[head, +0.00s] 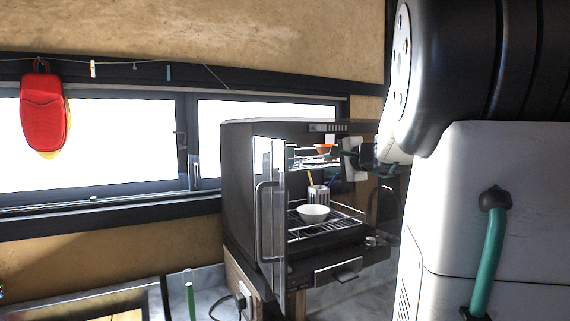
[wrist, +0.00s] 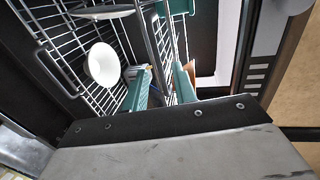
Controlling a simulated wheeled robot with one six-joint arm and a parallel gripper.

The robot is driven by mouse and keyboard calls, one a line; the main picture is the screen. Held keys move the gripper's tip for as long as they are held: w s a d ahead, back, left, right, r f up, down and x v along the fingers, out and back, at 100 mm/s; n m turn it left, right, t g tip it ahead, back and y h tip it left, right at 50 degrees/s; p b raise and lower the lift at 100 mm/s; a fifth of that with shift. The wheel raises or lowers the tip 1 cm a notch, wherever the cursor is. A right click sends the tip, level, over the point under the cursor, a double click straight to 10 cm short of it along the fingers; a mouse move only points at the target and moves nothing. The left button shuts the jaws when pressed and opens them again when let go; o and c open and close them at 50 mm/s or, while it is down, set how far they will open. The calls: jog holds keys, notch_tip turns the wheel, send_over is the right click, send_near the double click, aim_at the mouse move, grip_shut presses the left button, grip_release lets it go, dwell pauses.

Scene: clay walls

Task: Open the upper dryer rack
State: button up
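The dish dryer (head: 245,150) stands with its glass door open in the head view. Its upper rack (head: 305,163) is a wire shelf inside the cabinet, bearing an orange bowl (head: 325,148). In the wrist view, a front rail of the upper rack (wrist: 155,42) runs down toward the space between my teal fingers. My gripper (wrist: 163,88) is open at the front of the rack, its fingers apart on either side of the rail's line. Whether they touch the rail cannot be told. In the head view my gripper (head: 366,157) is partly hidden by my arm.
The lower rack (head: 345,217) holds a white bowl (head: 313,214) and a cup with utensils (head: 318,193). The open door with its long handle (head: 262,222) stands at the cabinet's left. A drawer handle (head: 338,269) sits below. A red mitt (head: 43,110) hangs by the window.

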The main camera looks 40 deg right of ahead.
jog(key=shift+x, duration=1)
grip_shut()
jog(key=shift+s, duration=0.1)
